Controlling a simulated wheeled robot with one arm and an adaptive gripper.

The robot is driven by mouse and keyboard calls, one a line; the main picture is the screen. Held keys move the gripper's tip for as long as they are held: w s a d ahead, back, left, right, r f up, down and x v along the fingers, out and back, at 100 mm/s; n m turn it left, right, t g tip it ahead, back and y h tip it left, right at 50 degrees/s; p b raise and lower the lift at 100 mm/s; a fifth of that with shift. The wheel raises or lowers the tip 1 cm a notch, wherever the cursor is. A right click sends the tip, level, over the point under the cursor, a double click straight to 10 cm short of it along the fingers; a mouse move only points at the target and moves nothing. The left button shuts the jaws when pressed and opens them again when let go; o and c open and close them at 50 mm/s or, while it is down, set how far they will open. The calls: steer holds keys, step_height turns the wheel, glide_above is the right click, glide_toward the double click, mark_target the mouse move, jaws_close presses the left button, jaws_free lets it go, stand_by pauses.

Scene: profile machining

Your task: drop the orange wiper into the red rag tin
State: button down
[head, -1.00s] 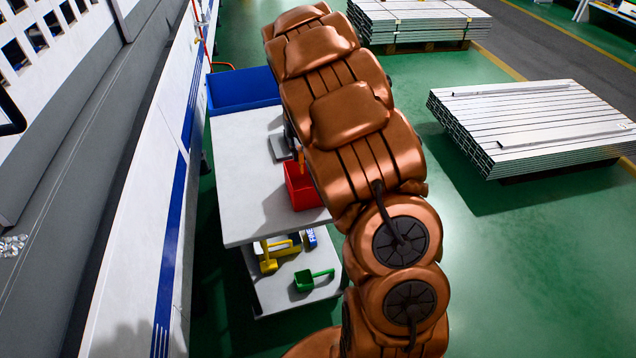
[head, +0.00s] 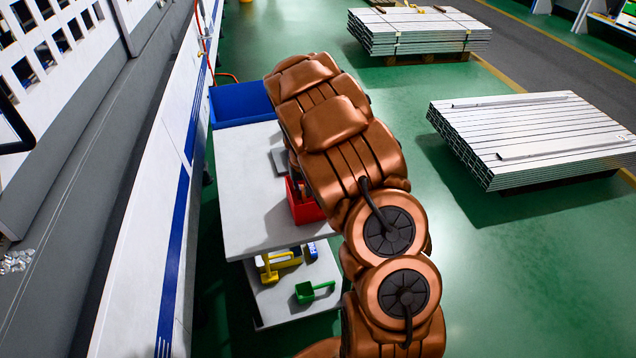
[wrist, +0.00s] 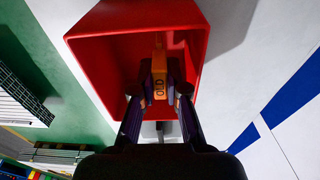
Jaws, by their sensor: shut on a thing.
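The red rag tin (head: 304,207) stands on the grey cart top, partly covered by my arm in the head view. In the wrist view the open mouth of the red tin (wrist: 100,55) surrounds my fingertips. My gripper (wrist: 159,88) is shut on the orange wiper (wrist: 158,66), which carries dark lettering. The wiper appears within the tin's opening, with red walls around it. I cannot tell whether it touches the bottom. In the head view the wiper is hidden.
A blue bin (head: 243,103) is at the cart's far end, and a grey flat item (head: 280,160) lies behind the tin. Yellow (head: 268,268) and green (head: 310,292) items sit on the lower shelf. Stacked metal profiles (head: 530,140) lie at right. The cart top's left part is clear.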

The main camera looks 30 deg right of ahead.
steer(key=shift+a+f+b, duration=0.1)
steer(key=shift+f+b, duration=0.3)
steer(key=shift+f, duration=0.2)
steer(key=c, duration=1.2)
jaws_free()
steer(key=shift+r, duration=0.15)
